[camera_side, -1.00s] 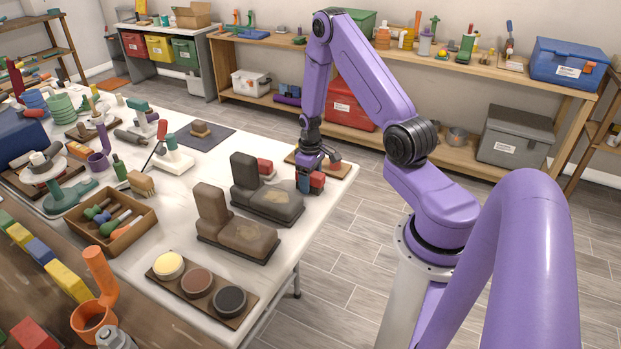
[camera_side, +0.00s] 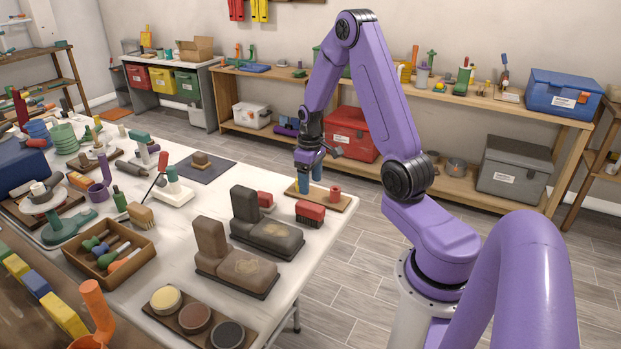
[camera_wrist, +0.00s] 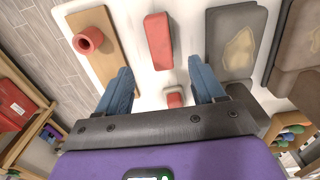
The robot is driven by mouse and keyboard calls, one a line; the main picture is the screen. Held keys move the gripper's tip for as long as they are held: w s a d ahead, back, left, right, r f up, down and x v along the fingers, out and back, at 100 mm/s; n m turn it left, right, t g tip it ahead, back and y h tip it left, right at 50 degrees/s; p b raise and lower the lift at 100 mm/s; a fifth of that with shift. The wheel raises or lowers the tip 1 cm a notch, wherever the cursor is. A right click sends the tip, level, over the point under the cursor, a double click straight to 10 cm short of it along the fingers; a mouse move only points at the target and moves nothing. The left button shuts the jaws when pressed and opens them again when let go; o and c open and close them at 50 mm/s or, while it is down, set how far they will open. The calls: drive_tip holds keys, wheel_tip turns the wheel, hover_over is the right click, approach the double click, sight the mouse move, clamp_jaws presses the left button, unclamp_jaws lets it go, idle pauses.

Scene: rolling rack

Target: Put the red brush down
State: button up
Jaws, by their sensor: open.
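The red brush (camera_side: 310,211) lies on the white table near its right edge, dark bristles down. It also shows in the wrist view (camera_wrist: 158,41), between a wooden board and a grey shoe-shaped block. My gripper (camera_side: 309,180), with blue fingers, is open and empty above the board area, behind the brush in the side view. In the wrist view, my open fingers (camera_wrist: 162,74) are apart from the brush, which lies beyond their tips.
The wooden board (camera_side: 344,205) carries a red hollow peg (camera_side: 335,193). A second red block (camera_side: 265,199) sits behind the grey shoe-shaped blocks (camera_side: 270,236). The table's right edge is close, with floor beyond.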

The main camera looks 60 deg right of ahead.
drive_tip(key=shift+a+r, duration=0.1)
drive_tip(key=shift+r, duration=0.15)
drive_tip(key=s+a+r+n, duration=0.2)
drive_tip(key=a+r+n, duration=0.15)
drive_tip(key=a, duration=0.65)
drive_tip(key=s+a+r+n, duration=0.25)
drive_tip(key=a+r, duration=0.25)
drive_tip(key=a, duration=0.6)
drive_tip(key=s+a+r+n, duration=0.2)
drive_tip(key=s+a+n, duration=0.1)
drive_tip(key=s, duration=0.6)
drive_tip(key=s+a+r+n, duration=0.2)
drive_tip(key=s+a+n, duration=0.1)
drive_tip(key=s, duration=0.6)
drive_tip(key=shift+s+a+r+n, duration=0.2)
drive_tip(key=shift+a+n, duration=0.1)
drive_tip(key=shift+a, duration=0.35)
drive_tip(key=shift+w+f, duration=0.1)
drive_tip(key=shift+w, duration=0.05)
